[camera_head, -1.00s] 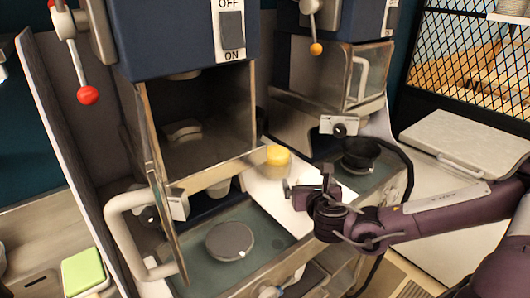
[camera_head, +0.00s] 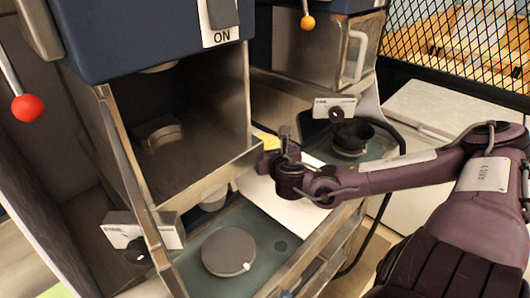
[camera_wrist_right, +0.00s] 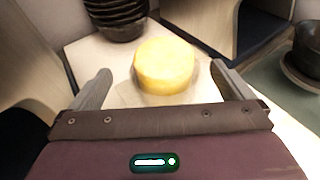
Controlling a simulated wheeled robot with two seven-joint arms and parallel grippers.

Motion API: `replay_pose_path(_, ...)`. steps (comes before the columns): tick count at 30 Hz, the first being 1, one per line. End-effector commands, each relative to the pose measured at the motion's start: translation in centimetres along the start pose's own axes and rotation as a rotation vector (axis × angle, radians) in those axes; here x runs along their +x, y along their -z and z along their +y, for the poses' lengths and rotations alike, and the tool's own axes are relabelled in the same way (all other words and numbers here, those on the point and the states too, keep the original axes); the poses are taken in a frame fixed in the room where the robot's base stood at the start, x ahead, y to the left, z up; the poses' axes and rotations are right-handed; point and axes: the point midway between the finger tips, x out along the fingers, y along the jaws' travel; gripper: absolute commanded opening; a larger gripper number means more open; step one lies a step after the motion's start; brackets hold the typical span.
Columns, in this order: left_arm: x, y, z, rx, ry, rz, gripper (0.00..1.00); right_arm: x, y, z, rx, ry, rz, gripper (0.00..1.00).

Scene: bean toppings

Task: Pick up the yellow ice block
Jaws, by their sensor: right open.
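The yellow ice block (camera_wrist_right: 164,66) is a short, round yellow cylinder on a pale surface in the right wrist view. It lies just ahead of my right gripper (camera_wrist_right: 168,84), whose two fingers are spread apart on either side, with nothing held. In the head view my right gripper (camera_head: 275,152) is between the two machines and covers most of the block; only a small yellow patch (camera_head: 264,140) shows behind it. My left gripper is not in view.
Dark stacked bowls (camera_wrist_right: 116,18) stand behind the block. A black bowl (camera_head: 352,136) sits on the right machine's tray. The left machine's metal housing (camera_head: 215,176) is close to my gripper. A grey round disc (camera_head: 229,251) lies on the left machine's base.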

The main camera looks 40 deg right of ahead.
Motion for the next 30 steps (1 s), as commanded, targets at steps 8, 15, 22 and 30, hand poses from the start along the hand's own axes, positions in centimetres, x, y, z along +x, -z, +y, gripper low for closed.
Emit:
replay_pose_path(8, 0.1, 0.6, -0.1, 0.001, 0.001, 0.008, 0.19, 2.5, 0.1, -0.5, 0.009, 0.002, -0.002, 1.0)
replay_pose_path(15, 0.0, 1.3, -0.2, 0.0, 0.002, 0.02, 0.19, 4.9, 0.1, -0.6, 0.005, 0.001, -0.001, 1.0)
replay_pose_path(22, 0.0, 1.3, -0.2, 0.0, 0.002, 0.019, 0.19, 5.2, 0.2, -0.6, -0.001, -0.001, 0.0, 1.0)
replay_pose_path(30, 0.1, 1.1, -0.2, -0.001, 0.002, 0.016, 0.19, 5.2, 0.2, -0.6, 0.0, 0.0, 0.0, 0.76)
